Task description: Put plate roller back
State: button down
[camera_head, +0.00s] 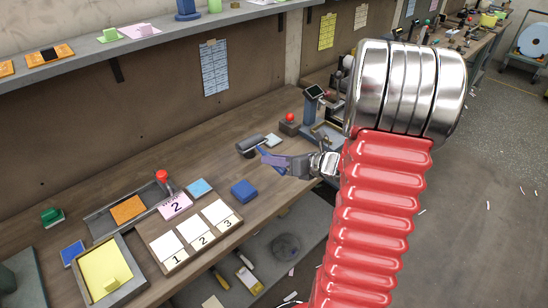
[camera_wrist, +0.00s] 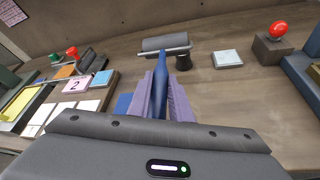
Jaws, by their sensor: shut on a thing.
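The plate roller has a dark grey cylinder (camera_head: 249,145) and a blue handle. In the wrist view the cylinder (camera_wrist: 165,43) lies crosswise ahead of my gripper, and the blue handle (camera_wrist: 161,82) runs back between the purple fingers. My gripper (camera_wrist: 161,90) is shut on this handle. I cannot tell whether the cylinder touches the bench top. The fingers hide part of the handle.
A small black cylinder (camera_wrist: 183,61) stands close right of the handle. A pale block (camera_wrist: 227,58) and a red-knobbed box (camera_wrist: 272,47) are farther right. A blue block (camera_head: 244,190) and numbered white tiles (camera_head: 200,238) lie nearer. Bare wood (camera_head: 215,165) shows left of the roller.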

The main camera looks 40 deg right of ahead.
aim_at(275, 182)
jog(key=shift+f, duration=3.6)
jog(key=c, duration=1.6)
grip_release()
jog(key=shift+o, duration=0.3)
jog(key=shift+d+f, duration=0.1)
jog(key=shift+s, duration=0.15)
jog(key=v, duration=1.3)
jog(key=shift+s, duration=0.2)
